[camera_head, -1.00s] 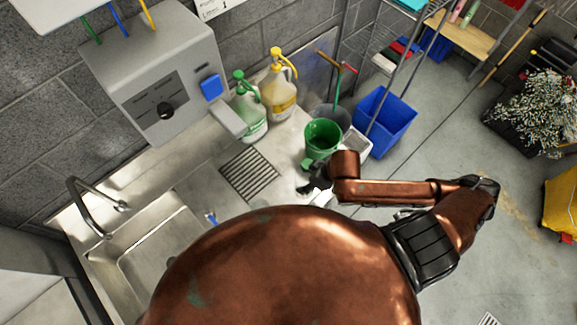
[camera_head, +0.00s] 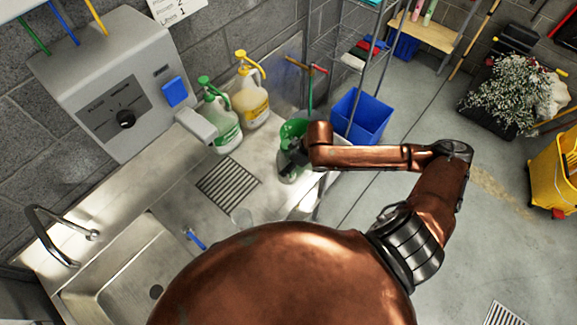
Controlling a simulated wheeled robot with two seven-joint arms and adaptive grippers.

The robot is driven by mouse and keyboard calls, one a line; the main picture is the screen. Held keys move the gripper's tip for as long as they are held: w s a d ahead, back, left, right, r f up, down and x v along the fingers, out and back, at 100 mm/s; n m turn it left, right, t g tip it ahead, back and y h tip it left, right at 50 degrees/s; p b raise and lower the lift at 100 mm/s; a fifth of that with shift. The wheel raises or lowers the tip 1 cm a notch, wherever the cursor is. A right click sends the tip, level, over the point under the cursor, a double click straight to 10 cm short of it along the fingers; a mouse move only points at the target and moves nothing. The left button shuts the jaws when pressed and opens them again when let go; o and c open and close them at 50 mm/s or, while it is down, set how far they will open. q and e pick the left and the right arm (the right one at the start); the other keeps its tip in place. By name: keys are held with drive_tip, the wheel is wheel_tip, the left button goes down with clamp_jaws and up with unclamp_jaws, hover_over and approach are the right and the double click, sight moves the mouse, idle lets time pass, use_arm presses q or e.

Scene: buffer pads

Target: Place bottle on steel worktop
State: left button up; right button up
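The steel worktop (camera_head: 170,165) runs diagonally from the sink to the back. Two pump-top bottles stand upright on it at the back: a white bottle with a green top (camera_head: 224,128) and a pale yellow bottle with a yellow top (camera_head: 252,103). A small translucent object (camera_head: 242,217) is on the worktop near my body; I cannot tell if it is a bottle. My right gripper (camera_head: 288,158) is dark and small, in front of the green bucket (camera_head: 293,130) and overlapping it. I cannot see its fingers clearly or whether it holds anything. My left gripper is out of view.
A sink with a faucet (camera_head: 55,236) is at the left. A drain grate (camera_head: 228,182) lies in the worktop. A grey dispenser (camera_head: 110,85) stands over the back edge. A blue bin (camera_head: 358,117) and wire shelving are beyond the right end. A yellow mop bucket (camera_head: 555,170) stands right.

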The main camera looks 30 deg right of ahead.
drive_tip(key=shift+w+d+f, duration=0.15)
drive_tip(key=shift+w+f, duration=0.45)
drive_tip(key=shift+w, duration=0.05)
drive_tip(key=shift+w+d+f, duration=0.15)
drive_tip(key=shift+w+f, duration=0.4)
drive_tip(key=shift+w, duration=0.05)
drive_tip(key=shift+d+f, duration=0.1)
drive_tip(key=shift+f, duration=0.15)
wheel_tip(320, 180, down, 2)
drive_tip(key=shift+s+f, duration=0.15)
drive_tip(key=shift+f, duration=0.3)
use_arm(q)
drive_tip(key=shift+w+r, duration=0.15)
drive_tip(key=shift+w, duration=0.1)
use_arm(e)
drive_tip(key=o, duration=0.7)
drive_tip(key=shift+f, duration=0.1)
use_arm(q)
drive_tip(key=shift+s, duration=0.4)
use_arm(e)
drive_tip(key=shift+o, duration=0.8)
